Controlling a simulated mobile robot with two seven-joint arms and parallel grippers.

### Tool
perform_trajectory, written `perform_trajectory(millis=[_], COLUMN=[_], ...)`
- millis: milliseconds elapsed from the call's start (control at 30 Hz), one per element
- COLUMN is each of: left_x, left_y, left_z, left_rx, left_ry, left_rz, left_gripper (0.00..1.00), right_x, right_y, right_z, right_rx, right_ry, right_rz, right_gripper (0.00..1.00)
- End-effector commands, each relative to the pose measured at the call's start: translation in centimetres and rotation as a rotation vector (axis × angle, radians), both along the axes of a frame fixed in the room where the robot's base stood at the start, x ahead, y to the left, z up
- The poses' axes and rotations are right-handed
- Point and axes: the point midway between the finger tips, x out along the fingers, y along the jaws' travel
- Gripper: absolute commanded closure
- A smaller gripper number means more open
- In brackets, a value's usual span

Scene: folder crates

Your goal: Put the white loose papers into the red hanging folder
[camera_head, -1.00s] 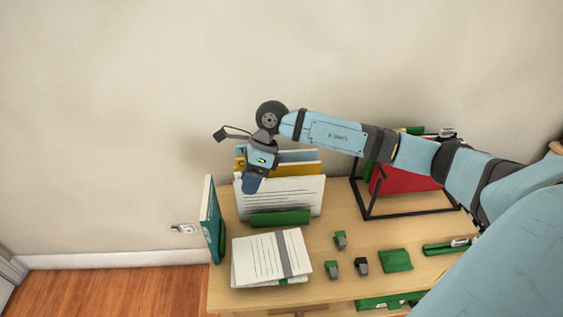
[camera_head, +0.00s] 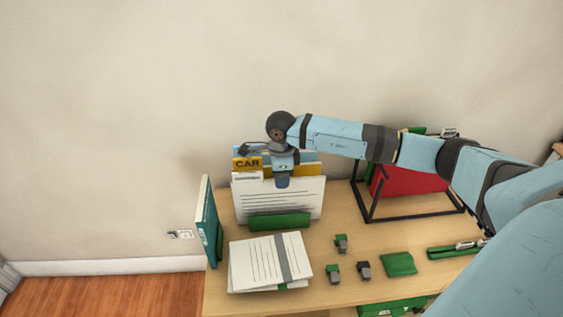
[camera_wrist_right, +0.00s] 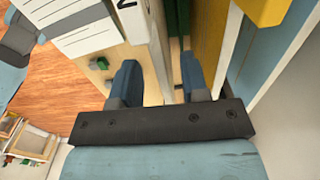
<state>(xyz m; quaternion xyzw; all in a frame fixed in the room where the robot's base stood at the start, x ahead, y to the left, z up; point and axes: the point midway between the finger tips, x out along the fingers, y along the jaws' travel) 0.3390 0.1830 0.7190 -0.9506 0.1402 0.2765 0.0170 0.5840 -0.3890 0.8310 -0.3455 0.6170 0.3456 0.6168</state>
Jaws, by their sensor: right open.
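White lined papers (camera_head: 300,201) stand upright behind a green holder on the table. A second white stack (camera_head: 255,262) with a grey band lies flat in front. The red hanging folder (camera_head: 405,182) hangs in a black wire frame at the right, partly hidden by my right arm. My right gripper (camera_head: 283,182) is open and points down at the top edge of the standing papers. In the right wrist view its two fingers (camera_wrist_right: 160,72) are apart, with a pale upright edge between them; I cannot tell whether they touch it. My left gripper is not in view.
A yellow folder marked CAR (camera_head: 247,163) and a blue one stand behind the papers. A teal binder (camera_head: 209,228) stands at the table's left edge. Small clips (camera_head: 341,243) and a green block (camera_head: 399,264) lie at front right. A wall is close behind.

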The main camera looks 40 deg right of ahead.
Motion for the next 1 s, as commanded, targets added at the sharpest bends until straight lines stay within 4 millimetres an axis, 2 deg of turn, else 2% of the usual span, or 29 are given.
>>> perform_trajectory(millis=[33,200,567,600,767,867,900,933,1000], left_x=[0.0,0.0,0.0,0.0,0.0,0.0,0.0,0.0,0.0], left_y=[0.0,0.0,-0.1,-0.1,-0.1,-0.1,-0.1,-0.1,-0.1], left_z=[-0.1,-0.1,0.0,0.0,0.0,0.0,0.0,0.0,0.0], left_rx=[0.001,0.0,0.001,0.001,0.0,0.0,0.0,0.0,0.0], left_ry=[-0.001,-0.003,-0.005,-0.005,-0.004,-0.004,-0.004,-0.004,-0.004], left_rz=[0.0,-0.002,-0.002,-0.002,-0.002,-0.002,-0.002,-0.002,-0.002], left_gripper=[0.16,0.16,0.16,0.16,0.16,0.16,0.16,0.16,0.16], right_x=[-0.1,0.0,0.0,0.0,0.0,0.0,0.0,0.0,0.0], right_y=[0.0,0.0,0.0,0.0,0.0,0.0,0.0,0.0,0.0], right_z=[-0.9,-2.6,-3.1,-3.1,-3.1,-3.1,-3.1,-3.1,-3.1], right_rx=[0.0,0.0,0.0,0.0,0.0,0.0,0.0,0.0,0.0], right_ry=[0.002,0.001,0.0,0.0,0.0,0.0,0.0,0.0,0.0], right_rz=[0.0,-0.001,0.0,0.0,0.0,0.0,0.0,0.0,0.0], right_gripper=[0.58,0.58,0.58,0.61,0.98,1.0,0.95,1.0,1.0])
